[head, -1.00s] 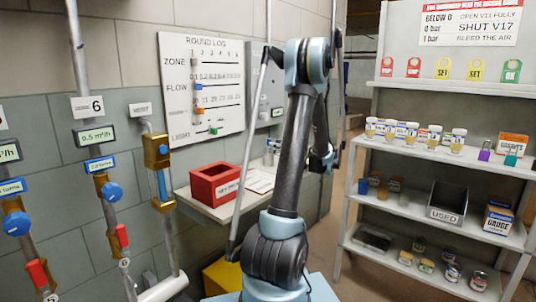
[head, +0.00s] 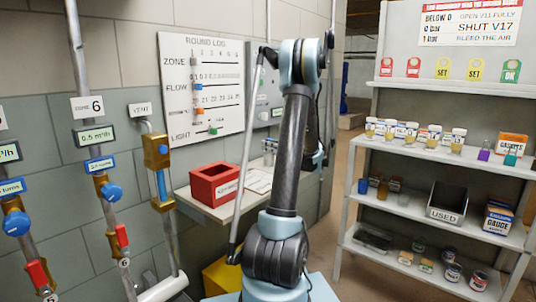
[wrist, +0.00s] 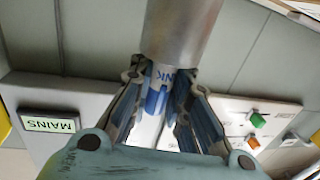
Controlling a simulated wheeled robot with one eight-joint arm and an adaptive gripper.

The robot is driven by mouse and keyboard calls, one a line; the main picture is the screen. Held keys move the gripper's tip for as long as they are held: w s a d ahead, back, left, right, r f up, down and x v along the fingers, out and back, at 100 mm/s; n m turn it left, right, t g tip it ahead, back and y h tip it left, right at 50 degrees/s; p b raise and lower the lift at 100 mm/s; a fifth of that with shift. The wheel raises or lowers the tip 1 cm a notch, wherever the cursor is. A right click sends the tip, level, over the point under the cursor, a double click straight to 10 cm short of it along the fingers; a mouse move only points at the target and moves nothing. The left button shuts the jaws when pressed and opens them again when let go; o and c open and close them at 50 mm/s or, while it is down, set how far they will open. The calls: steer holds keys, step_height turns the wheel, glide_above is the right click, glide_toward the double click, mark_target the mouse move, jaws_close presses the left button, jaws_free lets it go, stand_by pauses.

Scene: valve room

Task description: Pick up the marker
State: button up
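In the wrist view a white and blue marker (wrist: 160,76) with letters on its side shows at the mouth of a grey metal cylinder (wrist: 182,28), which looks like a cup. The wrist picture is upside down, so the cup lies below the marker. My gripper (wrist: 158,78) has one finger on each side of the marker. The fingertips are close to it, near the cup's rim. I cannot tell whether they touch it. In the head view my arm hides my gripper and the marker.
In the head view a shelf (head: 212,212) along the wall holds a red box (head: 215,185). The round log board (head: 200,90) hangs above it. Pipes with blue knobs stand at left. A rack (head: 400,150) with jars and boxes stands at right. A mains label (wrist: 50,124) shows in the wrist view.

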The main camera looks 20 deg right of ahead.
steer(key=shift+r, duration=0.1)
steer(key=r, duration=0.4)
steer(key=s+r, duration=0.1)
steer(key=r, duration=0.2)
steer(key=shift+d, duration=0.35)
steer(key=shift+s+a+v, duration=0.3)
steer(key=shift+a+v, duration=0.05)
steer(key=shift+v, duration=2.75)
steer(key=shift+s+a+v, duration=0.3)
steer(key=shift+a+v, duration=0.05)
steer(key=shift+v, duration=2.75)
steer(key=shift+s+a+v, duration=0.35)
steer(key=shift+v, duration=2.75)
steer(key=shift+f, duration=0.1)
